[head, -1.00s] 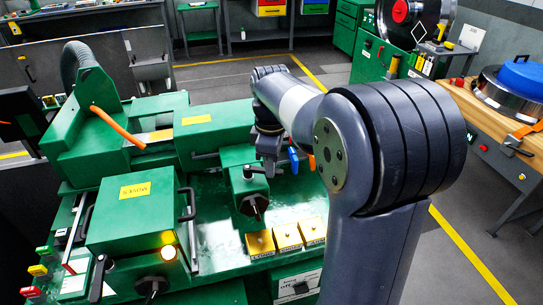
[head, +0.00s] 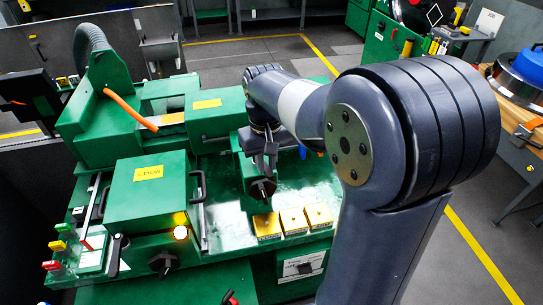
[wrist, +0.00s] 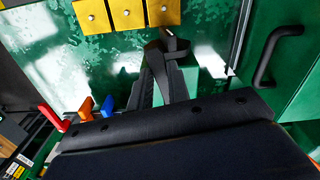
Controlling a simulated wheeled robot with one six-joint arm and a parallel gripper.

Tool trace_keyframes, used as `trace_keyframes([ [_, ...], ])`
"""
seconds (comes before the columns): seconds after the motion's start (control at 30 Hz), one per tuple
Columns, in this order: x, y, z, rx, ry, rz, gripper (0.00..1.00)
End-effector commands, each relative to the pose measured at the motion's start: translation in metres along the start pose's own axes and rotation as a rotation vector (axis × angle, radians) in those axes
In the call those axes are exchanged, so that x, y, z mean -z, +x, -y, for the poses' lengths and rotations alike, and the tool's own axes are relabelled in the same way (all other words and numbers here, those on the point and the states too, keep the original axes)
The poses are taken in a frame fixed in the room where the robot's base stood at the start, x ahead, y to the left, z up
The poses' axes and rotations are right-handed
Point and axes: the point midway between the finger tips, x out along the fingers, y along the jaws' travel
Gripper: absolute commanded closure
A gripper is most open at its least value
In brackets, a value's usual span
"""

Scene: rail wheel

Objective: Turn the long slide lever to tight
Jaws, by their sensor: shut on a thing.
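A green slide block (head: 243,168) stands on the machine bed, with a dark round knob (head: 262,190) on its front. My gripper (head: 262,160) is over this block in the head view and hides its top lever. In the wrist view my gripper (wrist: 163,62) has its fingers close together on a black lever (wrist: 174,40), in front of the green block (wrist: 184,82). Only the lever's end shows past the fingers. I cannot read any tight mark for this lever.
Several yellow labelled blocks (head: 293,221) sit at the bed's front edge. A green box (head: 150,200) with a black handle (head: 199,188) is to the left. A blue lever (wrist: 107,105) and an orange lever (wrist: 85,110) stand near my gripper in the wrist view.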

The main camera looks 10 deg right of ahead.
Motion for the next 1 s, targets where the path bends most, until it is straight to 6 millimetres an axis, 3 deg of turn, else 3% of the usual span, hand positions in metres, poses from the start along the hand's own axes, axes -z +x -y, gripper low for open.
trace_keyframes([
  [0.4, 0.001, -0.001, 0.012, 0.001, 0.191, 0.0, 1.0],
  [0.97, 0.002, 0.0, 0.014, 0.002, 0.219, -0.001, 1.0],
  [1.0, 0.002, 0.0, 0.014, 0.002, 0.219, -0.001, 0.8],
])
